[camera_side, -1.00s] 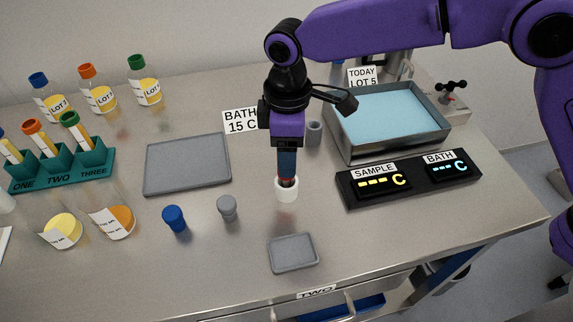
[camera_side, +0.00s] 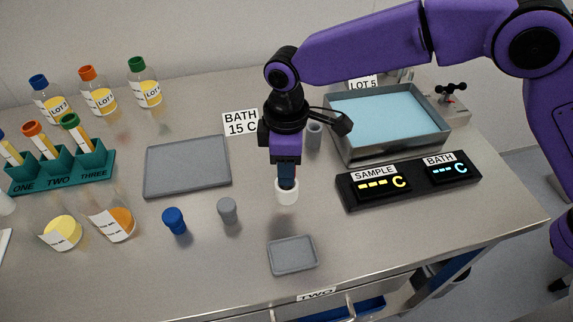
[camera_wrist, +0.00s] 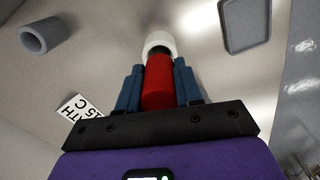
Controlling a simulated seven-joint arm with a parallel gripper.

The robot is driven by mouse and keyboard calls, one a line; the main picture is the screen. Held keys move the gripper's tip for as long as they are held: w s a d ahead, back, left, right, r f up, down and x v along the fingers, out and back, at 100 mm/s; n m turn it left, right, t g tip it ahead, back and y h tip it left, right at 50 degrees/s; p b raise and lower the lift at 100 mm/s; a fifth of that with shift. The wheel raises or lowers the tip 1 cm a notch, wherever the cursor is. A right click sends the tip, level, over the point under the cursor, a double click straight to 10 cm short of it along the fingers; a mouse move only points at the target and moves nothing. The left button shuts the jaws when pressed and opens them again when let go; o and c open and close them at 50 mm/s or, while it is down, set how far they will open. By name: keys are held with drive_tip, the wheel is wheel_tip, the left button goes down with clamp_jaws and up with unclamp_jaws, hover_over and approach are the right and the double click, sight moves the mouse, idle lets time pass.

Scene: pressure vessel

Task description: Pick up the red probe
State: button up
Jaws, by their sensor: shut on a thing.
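The red probe (camera_wrist: 159,82) stands between the two blue fingers of my gripper (camera_wrist: 158,88) in the wrist view, and the fingers are shut on it. Its lower end meets a white cylindrical holder (camera_wrist: 159,41). In the side view my gripper (camera_side: 287,182) points down just above the white holder (camera_side: 286,194) on the steel bench. The probe is hidden behind the fingers there. I cannot tell how deep its tip is in the holder.
A grey tray (camera_side: 188,168) lies left, a small grey tray (camera_side: 293,256) in front. Blue (camera_side: 174,220) and grey (camera_side: 228,211) stoppers stand left of the holder. A black display box (camera_side: 408,182) and water bath (camera_side: 388,115) are right. A grey cylinder (camera_side: 314,136) stands close behind my gripper.

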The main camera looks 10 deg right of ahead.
drive_tip(key=shift+r, duration=0.1)
drive_tip(key=shift+r, duration=0.2)
wheel_tip(320, 180, up, 3)
drive_tip(key=shift+f, duration=0.1)
drive_tip(key=s+d+r, duration=0.9)
drive_tip(key=d, duration=0.1)
drive_tip(key=w, duration=2.2)
drive_tip(key=shift+a+f, duration=0.25)
